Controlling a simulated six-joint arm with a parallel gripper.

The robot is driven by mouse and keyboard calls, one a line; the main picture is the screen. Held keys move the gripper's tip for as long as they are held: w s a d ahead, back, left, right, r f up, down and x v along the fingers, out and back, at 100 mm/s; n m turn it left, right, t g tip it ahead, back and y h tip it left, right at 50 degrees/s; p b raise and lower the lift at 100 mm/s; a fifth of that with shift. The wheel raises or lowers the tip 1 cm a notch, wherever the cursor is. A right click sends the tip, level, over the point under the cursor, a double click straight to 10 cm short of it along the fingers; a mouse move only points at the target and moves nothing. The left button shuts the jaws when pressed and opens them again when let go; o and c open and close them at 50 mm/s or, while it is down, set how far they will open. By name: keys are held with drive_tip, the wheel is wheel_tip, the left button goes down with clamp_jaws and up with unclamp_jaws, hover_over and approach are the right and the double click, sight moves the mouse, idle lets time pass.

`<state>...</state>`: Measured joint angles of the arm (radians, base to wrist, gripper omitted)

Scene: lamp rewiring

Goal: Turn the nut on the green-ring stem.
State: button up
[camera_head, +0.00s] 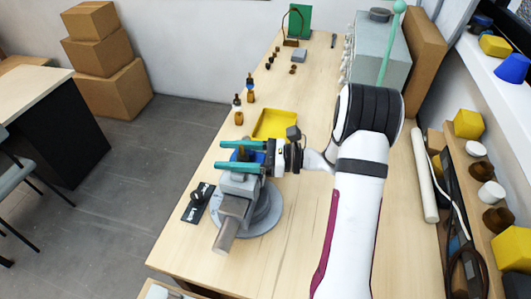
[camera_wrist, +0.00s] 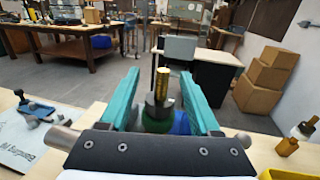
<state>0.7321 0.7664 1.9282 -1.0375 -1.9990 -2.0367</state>
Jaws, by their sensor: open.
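My gripper (camera_head: 221,155) is open, with its two teal fingers pointing left above the grey vise (camera_head: 232,205). In the wrist view, an upright brass threaded stem (camera_wrist: 162,82) stands between the fingers (camera_wrist: 158,74). A grey nut (camera_wrist: 152,105) sits low on its thread, just above a green ring (camera_wrist: 157,123). I see gaps between the nut and both fingers, with nothing gripped. A blue part (camera_wrist: 183,122) lies behind the stem to the right. In the head view the fingers largely hide the stem.
A yellow tray (camera_head: 270,126) lies beyond the gripper. Two small amber-based stems (camera_head: 250,96) stand near the left table edge. A black card with small parts (camera_head: 197,205) lies left of the vise. A grey box (camera_head: 382,60) stands at the far right.

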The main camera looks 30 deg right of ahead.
drive_tip(key=v, duration=1.5)
drive_tip(key=shift+s+d, duration=0.2)
